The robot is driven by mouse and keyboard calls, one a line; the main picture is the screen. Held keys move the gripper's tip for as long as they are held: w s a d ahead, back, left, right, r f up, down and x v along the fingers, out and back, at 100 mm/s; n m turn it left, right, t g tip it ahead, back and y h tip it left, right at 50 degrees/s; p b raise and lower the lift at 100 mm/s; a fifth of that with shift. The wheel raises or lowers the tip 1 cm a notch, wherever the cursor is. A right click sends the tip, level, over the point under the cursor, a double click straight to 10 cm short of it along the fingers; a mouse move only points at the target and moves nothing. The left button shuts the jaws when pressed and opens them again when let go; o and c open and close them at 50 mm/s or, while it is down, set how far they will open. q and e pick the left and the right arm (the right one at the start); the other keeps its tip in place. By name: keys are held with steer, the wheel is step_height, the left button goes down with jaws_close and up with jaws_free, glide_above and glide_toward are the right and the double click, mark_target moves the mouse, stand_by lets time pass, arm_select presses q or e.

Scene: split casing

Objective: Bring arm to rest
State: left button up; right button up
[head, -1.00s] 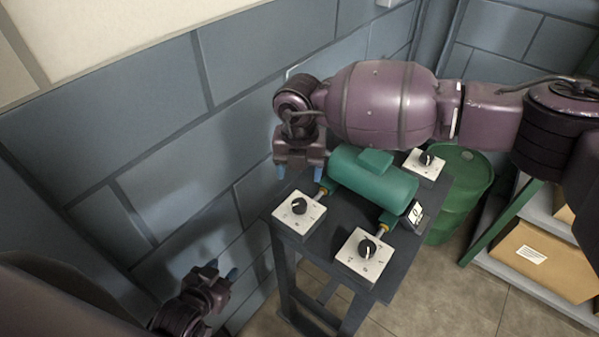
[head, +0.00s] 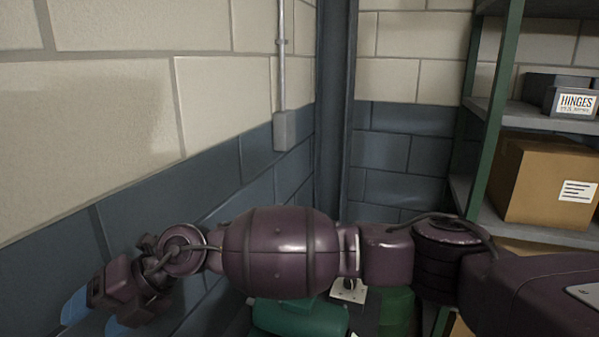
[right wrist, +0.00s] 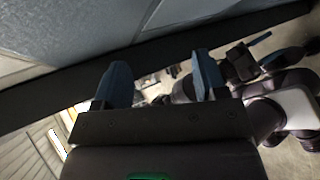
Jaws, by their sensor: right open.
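My right arm stretches across the lower part of the head view from the right. Its gripper (head: 98,307) is at the lower left, beside the wall, with blue fingertips apart and nothing between them. In the right wrist view the gripper (right wrist: 168,78) shows two blue fingers spread, with empty space between. The left gripper is not in the head view now. A dark arm part of mine with a blue tip shows at the right of the right wrist view, but its jaw state is unclear.
The green cylindrical casing (head: 300,318) shows below my right arm, partly cut off, with a white dial plate (head: 349,291) and a green drum (head: 397,312) beside it. A shelf rack (head: 486,120) with a cardboard box (head: 545,180) and a hinges bin (head: 572,103) stands at right. A block wall is at left.

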step_height(320, 180, up, 7)
steer(key=m+y, duration=0.2)
steer(key=y, duration=0.4)
steer(key=w+d+r+m+t+y, duration=0.5)
steer(key=w+m, duration=0.1)
steer(key=m, duration=0.1)
steer(key=w+d+f+m+t+h, duration=0.55)
steer(key=d+m+t, duration=0.25)
steer(key=d+m, duration=0.25)
steer(key=w+d+f+m+t+h, duration=0.4)
steer(key=w+d+f+m+t, duration=0.15)
steer(key=d+m+t, duration=0.45)
steer(key=s+d+f+m+g+h, duration=0.1)
steer(key=s+d+f+m+h, duration=0.3)
steer(key=d+f, duration=0.5)
steer(key=s+d+f+m+g+h, duration=0.15)
steer(key=d+f+m+h, duration=0.3)
steer(key=d+f, duration=0.5)
steer(key=s+d+f+m+g+h, duration=0.2)
steer(key=s+d+f, duration=0.4)
steer(key=s+f, duration=0.2)
steer(key=s+d+f+m+g+h, duration=0.2)
steer(key=s+d+f, duration=0.4)
steer(key=s, duration=0.6)
step_height(320, 180, down, 2)
steer(key=shift+s+d+f, duration=0.15)
steer(key=shift+s+f, duration=0.05)
steer(key=shift+f, duration=0.05)
